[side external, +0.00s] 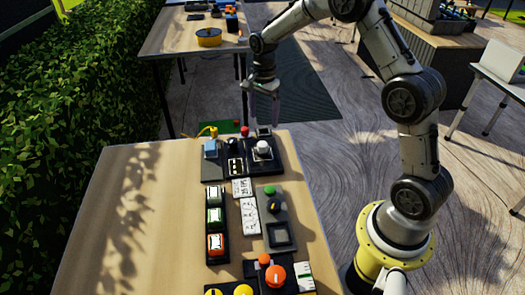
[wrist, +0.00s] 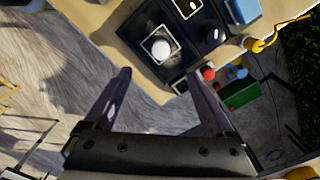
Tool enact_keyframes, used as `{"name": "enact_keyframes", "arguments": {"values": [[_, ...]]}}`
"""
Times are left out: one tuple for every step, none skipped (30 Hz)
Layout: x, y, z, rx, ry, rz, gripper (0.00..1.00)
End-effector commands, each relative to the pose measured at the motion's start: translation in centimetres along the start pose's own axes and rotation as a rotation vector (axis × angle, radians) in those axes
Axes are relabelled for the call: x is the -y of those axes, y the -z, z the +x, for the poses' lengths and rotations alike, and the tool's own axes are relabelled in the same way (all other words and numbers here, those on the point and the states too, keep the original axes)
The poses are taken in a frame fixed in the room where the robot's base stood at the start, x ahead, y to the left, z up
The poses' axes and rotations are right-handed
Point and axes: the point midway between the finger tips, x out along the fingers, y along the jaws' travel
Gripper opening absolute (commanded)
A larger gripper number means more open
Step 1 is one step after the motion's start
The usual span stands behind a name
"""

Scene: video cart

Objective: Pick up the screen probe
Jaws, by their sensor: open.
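I cannot tell for sure which item is the screen probe; nothing in view is clearly marked as one. My gripper (side external: 264,112) is open and empty, above the far edge of the wooden table. In the wrist view my gripper (wrist: 157,78) shows its two fingers spread apart, with nothing between them. A dark panel with a round white knob (side external: 262,147) lies just on the near side of it; the knob (wrist: 160,47) also shows beyond the fingertips. A blue block (side external: 211,148) sits left of that panel, with a yellow cable (side external: 209,130) beside it.
The wooden table (side external: 120,215) is bare on its left. Panels with a green button (side external: 270,190), an orange knob (side external: 276,275) and rocker switches (side external: 215,217) fill its right. A red button (side external: 245,131) is near the far edge. A second table (side external: 165,35) stands behind; a hedge is left.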

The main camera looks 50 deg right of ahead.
Motion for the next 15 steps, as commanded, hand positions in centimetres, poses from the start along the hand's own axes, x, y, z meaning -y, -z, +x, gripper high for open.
{"name": "enact_keyframes", "arguments": {"values": [[-0.1, 0.0, 0.8, 0.001, -0.003, 0.0, 0.89], [-0.1, 0.0, 1.4, 0.001, -0.005, -0.001, 0.89], [-0.2, -0.1, 2.2, 0.001, -0.005, -0.001, 0.89], [-0.2, -0.1, 2.8, 0.001, -0.006, -0.001, 0.89], [-0.1, -0.1, 3.4, 0.001, -0.005, -0.001, 0.89], [-0.1, -0.1, 4.2, 0.001, -0.005, -0.001, 0.89], [-0.1, -0.1, 4.7, 0.001, -0.003, -0.002, 0.89], [-0.1, -0.1, 5.2, 0.001, -0.003, -0.002, 0.89], [-0.1, -0.1, 5.8, 0.0, -0.002, -0.002, 0.89], [-0.1, -0.1, 6.2, 0.001, -0.003, -0.002, 0.89], [-0.1, -0.1, 6.5, 0.001, -0.002, -0.002, 0.89], [0.0, -0.1, 6.9, 0.0, 0.0, -0.002, 0.89], [-0.1, -0.1, 7.2, 0.0, 0.0, -0.002, 0.89], [-0.1, -0.1, 7.3, 0.0, -0.001, -0.002, 0.89], [-0.1, -0.1, 7.5, 0.0, 0.0, -0.002, 0.89]]}}
